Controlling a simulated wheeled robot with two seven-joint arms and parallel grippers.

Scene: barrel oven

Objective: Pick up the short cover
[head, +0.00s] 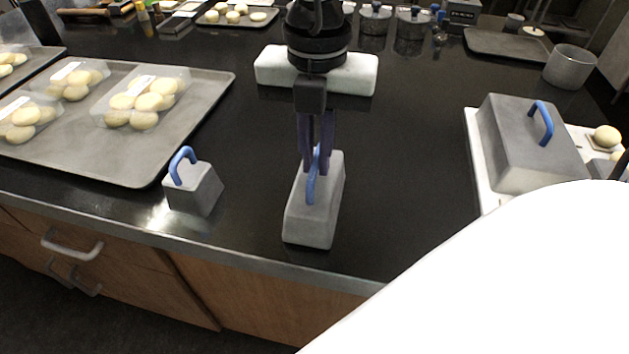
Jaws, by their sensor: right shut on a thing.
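My right gripper (317,160) points down in the middle of the head view. Its dark fingers are shut on the blue handle of a grey, narrow, long cover (318,212). This cover is upright; I cannot tell if it touches the counter or hangs just above it. A smaller, boxy grey cover (194,192) with a blue handle stands to its left near the front edge. A large grey cover (530,145) with a blue handle stands at the right on a white tray (478,165). My left gripper is not in view.
A large baking tray (190,125) with dough balls under clear covers fills the left. A white block (355,75) lies behind the gripper. Pots (412,28), a metal cup (569,66) and a grey tray (505,44) stand farther back. The black counter (410,160) is clear right of the gripper.

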